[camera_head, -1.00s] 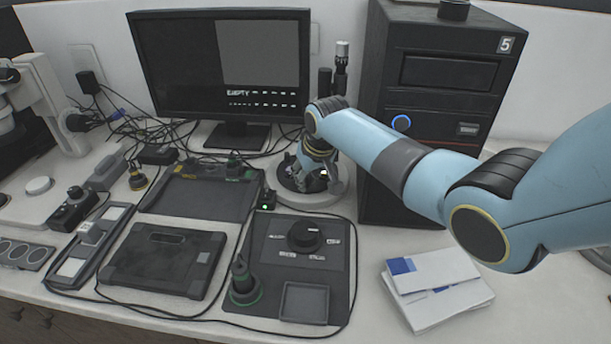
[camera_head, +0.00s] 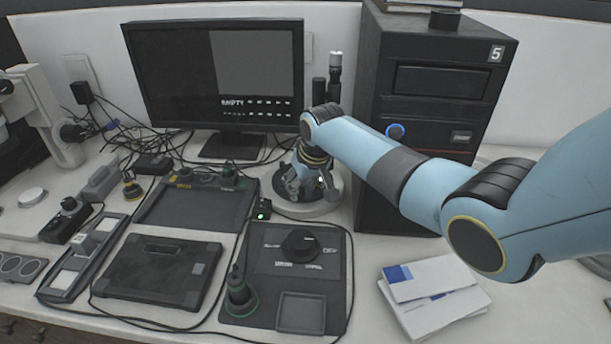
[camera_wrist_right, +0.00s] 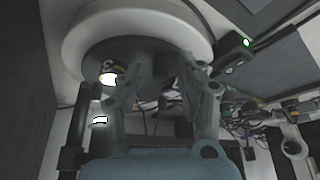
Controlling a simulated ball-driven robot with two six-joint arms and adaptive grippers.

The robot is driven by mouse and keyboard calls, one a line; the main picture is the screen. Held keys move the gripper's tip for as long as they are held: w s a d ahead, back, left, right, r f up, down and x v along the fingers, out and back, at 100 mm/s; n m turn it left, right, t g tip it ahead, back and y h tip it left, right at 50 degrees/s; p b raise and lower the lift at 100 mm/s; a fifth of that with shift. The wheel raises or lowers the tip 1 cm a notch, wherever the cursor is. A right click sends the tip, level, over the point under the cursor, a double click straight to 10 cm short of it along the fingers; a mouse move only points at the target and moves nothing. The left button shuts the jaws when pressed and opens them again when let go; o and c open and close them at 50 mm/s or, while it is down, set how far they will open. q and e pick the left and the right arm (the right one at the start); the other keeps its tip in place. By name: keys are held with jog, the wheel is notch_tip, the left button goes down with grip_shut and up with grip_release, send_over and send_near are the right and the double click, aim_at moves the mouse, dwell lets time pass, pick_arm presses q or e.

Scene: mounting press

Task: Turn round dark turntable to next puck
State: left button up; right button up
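The round dark turntable (camera_head: 318,197) sits on a round white base (camera_head: 308,210) between the monitor and the black tower, mostly hidden by my right gripper. In the right wrist view, the dark disc (camera_wrist_right: 108,52) and the white ring of the base (camera_wrist_right: 135,22) fill the top. My right gripper (camera_head: 299,186) is low over the turntable. In the wrist view its two fingers (camera_wrist_right: 160,76) are spread, with the tips at the disc; I cannot tell if they touch it. A bright spot (camera_wrist_right: 108,79) shows beside the left finger. No puck is clearly visible. My left gripper is out of view.
A black tower (camera_head: 385,190) stands right of the turntable and a monitor (camera_head: 215,85) behind left. A small box with a green light (camera_head: 262,211) sits close left. A panel with a dark knob (camera_head: 299,244) is in front. White booklets (camera_head: 432,290) lie right.

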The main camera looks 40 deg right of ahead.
jog(key=v, duration=1.1)
jog(key=shift+r, duration=0.25)
jog(key=shift+s, duration=0.15)
jog(key=shift+c, duration=0.4)
